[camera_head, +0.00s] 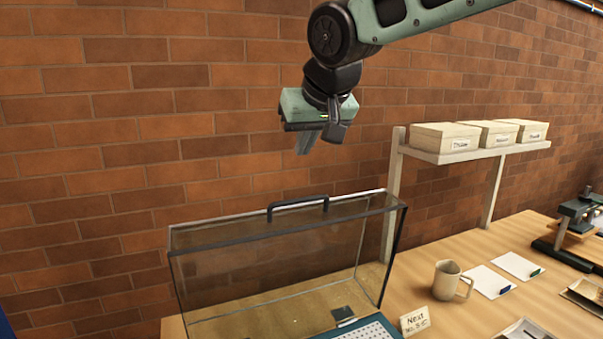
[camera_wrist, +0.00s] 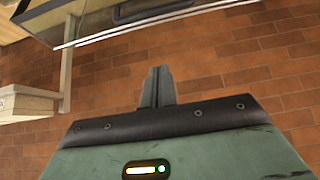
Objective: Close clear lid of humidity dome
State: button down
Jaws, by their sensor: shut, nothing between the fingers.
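The humidity dome (camera_head: 270,278) is a clear glass box with dark edges standing on the wooden table. Its clear lid (camera_head: 225,236) lies across the top, with a black bar handle (camera_head: 298,203) on it. The lid looks roughly level with the rim; I cannot tell whether any gap is left. My gripper (camera_head: 306,140) hangs above the dome, well clear of the handle, shut and empty. In the wrist view my gripper (camera_wrist: 158,78) points at the brick wall, and the handle (camera_wrist: 148,10) shows at the top edge.
A brick wall (camera_head: 90,160) stands behind. A white shelf (camera_head: 470,152) with boxes (camera_head: 445,136) is to the right of the dome. A mug (camera_head: 447,280), a lettered card (camera_head: 414,320) and a perforated tray (camera_head: 365,330) are nearby. The air around my gripper is free.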

jog(key=p, duration=0.4)
send_over(298, 213)
jog(key=w, duration=0.2)
jog(key=f, duration=0.4)
jog(key=a+f, duration=0.1)
jog(key=f, duration=0.2)
jog(key=shift+f, duration=0.35)
jog(key=shift+s+d+f+p, duration=0.15)
jog(key=shift+s+d+p, duration=0.1)
jog(key=shift+s, duration=0.3)
jog(key=shift+s+d+f+p, duration=0.15)
jog(key=shift+s+d, duration=0.1)
jog(key=shift+s, duration=0.25)
jog(key=shift+s+d+f, duration=0.2)
jog(key=shift+s+f, duration=0.1)
jog(key=shift+s, duration=0.2)
jog(key=shift+f, duration=0.1)
jog(key=shift+f, duration=0.1)
